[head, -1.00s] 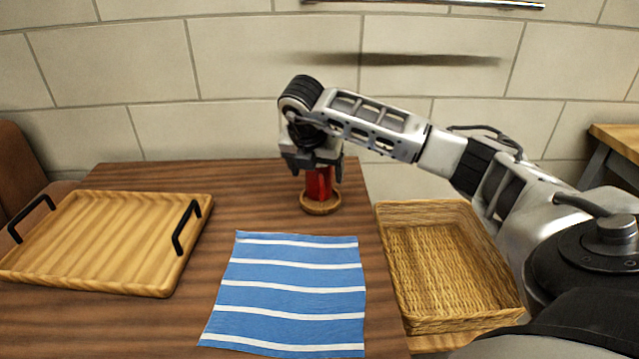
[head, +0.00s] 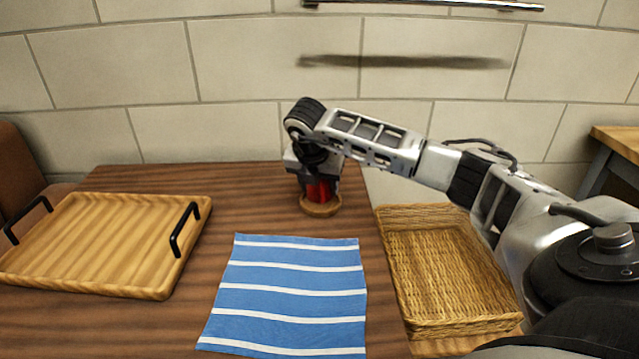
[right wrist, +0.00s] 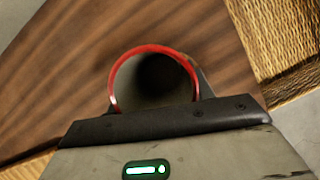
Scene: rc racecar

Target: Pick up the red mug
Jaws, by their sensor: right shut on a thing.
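The red mug (head: 319,190) stands upright on a round wooden coaster (head: 320,210) near the back of the table. My right gripper (head: 318,182) has come down over it from above and is shut on it. In the right wrist view the mug's red rim (right wrist: 153,48) and dark inside show just beyond the gripper body (right wrist: 160,130). The gripper hides the mug's upper part in the head view, and its fingertips are hard to make out. My left gripper is not in view.
A wooden tray (head: 100,285) with black handles is at the left. A blue striped cloth (head: 285,292) lies in front of the mug. A wicker basket (head: 440,270) stands to the right. A tiled wall rises behind the table.

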